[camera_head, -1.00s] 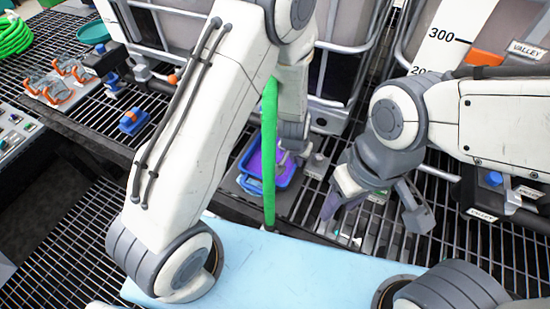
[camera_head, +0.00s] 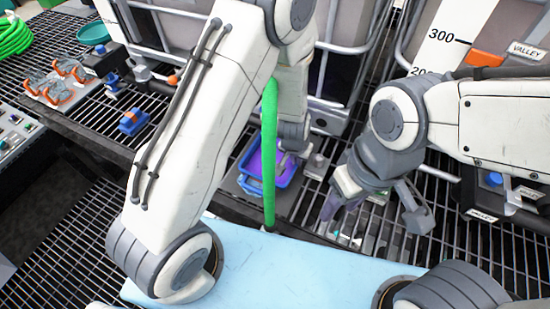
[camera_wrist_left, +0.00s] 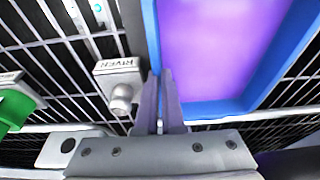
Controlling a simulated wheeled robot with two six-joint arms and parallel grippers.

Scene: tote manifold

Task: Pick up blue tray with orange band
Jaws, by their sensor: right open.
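The blue tray (camera_head: 285,178) with a purple inside is partly hidden behind my left arm and a green band in the head view. In the left wrist view the tray (camera_wrist_left: 225,108) fills the upper right. No orange band shows. My left gripper (camera_head: 288,158) is at the tray's right rim in the head view. In the left wrist view its fingers (camera_wrist_left: 160,72) are close together, with the tray's side wall between them. My right gripper (camera_head: 375,212) is open and empty, to the right of the tray.
A grey block labelled RIVEN (camera_wrist_left: 120,75) with a knob stands beside the tray. Caged containers (camera_head: 345,60) stand behind. A light blue surface (camera_head: 285,265) lies in front. A blue fitting (camera_head: 132,120) and a rack with orange clips (camera_head: 62,85) are at the left.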

